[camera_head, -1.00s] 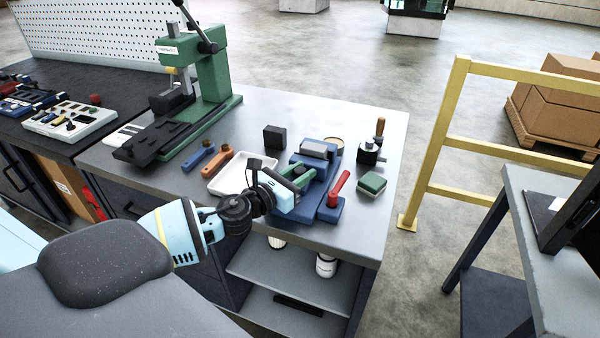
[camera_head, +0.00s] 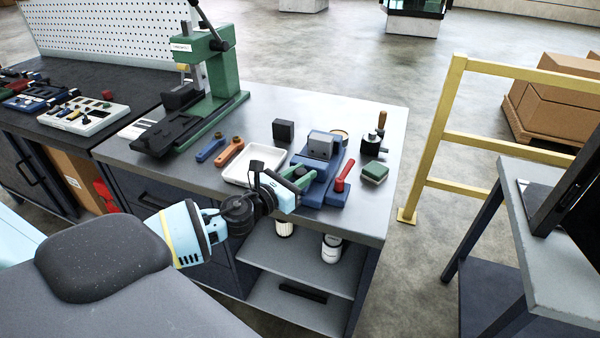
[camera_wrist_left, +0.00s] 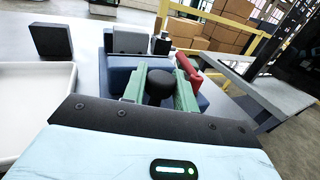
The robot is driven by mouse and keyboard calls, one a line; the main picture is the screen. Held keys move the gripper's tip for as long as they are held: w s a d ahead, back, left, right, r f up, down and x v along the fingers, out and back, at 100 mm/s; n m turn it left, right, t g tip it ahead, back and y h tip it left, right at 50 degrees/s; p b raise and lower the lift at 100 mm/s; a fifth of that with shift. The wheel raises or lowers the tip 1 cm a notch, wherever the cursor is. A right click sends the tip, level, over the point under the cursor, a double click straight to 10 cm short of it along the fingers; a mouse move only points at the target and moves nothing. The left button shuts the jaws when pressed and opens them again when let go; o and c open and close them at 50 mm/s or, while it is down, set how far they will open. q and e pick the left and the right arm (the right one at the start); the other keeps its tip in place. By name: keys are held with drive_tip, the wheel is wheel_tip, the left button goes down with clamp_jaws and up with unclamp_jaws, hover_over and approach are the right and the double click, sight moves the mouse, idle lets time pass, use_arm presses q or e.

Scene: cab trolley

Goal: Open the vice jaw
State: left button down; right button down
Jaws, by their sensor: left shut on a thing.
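The blue vice (camera_head: 330,194) stands near the front edge of the grey bench, with a grey jaw block (camera_head: 322,144) at its back and a red lever (camera_head: 343,174) on its right. My left gripper (camera_head: 300,178) is at the front left of the vice. In the left wrist view its green fingers (camera_wrist_left: 160,90) are shut on a dark round knob (camera_wrist_left: 160,84) in front of the vice, one finger on each side. The blue body and jaw block also show there behind the fingers. The gap between the jaws is hard to make out. My right gripper is out of view.
A white tray (camera_head: 240,178) lies close left of my gripper. A black block (camera_head: 283,131), a green-topped block (camera_head: 375,173) and a wooden-handled tool (camera_head: 375,140) surround the vice. A green press (camera_head: 212,90) stands further left. A yellow railing (camera_head: 445,125) is right of the bench.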

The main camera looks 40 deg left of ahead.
use_arm(q)
drive_tip(key=shift+w+a, duration=0.1)
drive_tip(key=shift+w, duration=0.2)
drive_tip(key=c, duration=1.4)
unclamp_jaws()
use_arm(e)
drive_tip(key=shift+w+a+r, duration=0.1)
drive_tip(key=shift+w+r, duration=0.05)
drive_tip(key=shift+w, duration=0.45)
use_arm(q)
drive_tip(key=shift+s, duration=0.1)
drive_tip(key=s, duration=0.3)
drive_tip(key=s+a, duration=0.1)
drive_tip(key=s, duration=0.1)
drive_tip(key=shift+s+f+b, duration=0.15)
drive_tip(key=shift+s+b, duration=0.15)
drive_tip(key=shift+b, duration=0.1)
drive_tip(key=shift+s+a, duration=0.1)
drive_tip(key=shift+s, duration=0.9)
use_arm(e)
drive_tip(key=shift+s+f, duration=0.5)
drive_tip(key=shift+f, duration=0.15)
